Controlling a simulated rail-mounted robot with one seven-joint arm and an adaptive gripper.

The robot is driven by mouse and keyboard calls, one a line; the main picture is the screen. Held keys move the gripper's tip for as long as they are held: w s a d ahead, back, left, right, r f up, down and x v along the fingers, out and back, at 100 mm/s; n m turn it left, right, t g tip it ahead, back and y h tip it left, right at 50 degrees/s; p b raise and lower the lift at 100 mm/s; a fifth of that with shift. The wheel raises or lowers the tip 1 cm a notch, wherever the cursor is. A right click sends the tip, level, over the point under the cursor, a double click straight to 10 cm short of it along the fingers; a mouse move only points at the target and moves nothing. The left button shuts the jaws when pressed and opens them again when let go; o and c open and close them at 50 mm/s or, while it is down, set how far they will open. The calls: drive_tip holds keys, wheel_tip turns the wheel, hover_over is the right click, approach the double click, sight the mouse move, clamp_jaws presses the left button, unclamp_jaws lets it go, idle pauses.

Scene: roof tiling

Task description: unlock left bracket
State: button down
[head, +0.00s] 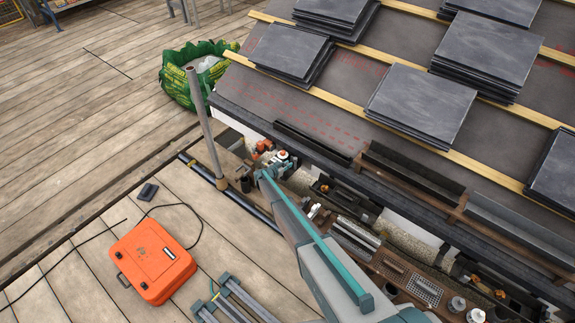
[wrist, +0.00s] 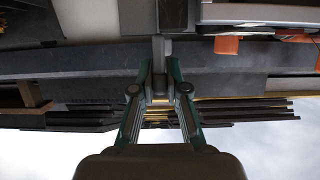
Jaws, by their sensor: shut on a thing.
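The left bracket appears as a small fitting with orange parts (head: 264,146) at the roof's eave, at the far left end of the gutter line; my wrist partly covers it. My gripper (head: 270,164) is down at this fitting in the head view, its fingers too small to make out there. In the wrist view my gripper (wrist: 160,72) has its two fingers close together around a dark grey narrow piece (wrist: 158,50), probably the bracket's lever. Orange parts (wrist: 228,45) show to the right of the fingers, apart from them. The lock's state cannot be told.
A grey upright pole (head: 205,125) stands just left of the eave. Black gutter pieces (head: 310,141) and trays of parts line the eave to the right. Stacked slates (head: 420,102) lie on the roof. An orange case (head: 152,262) and a green bag (head: 178,82) stand on the deck.

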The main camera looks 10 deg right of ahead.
idle(0.4)
drive_tip(key=c, duration=1.2)
unclamp_jaws()
drive_tip(key=shift+o, duration=0.2)
drive_tip(key=v, duration=1.2)
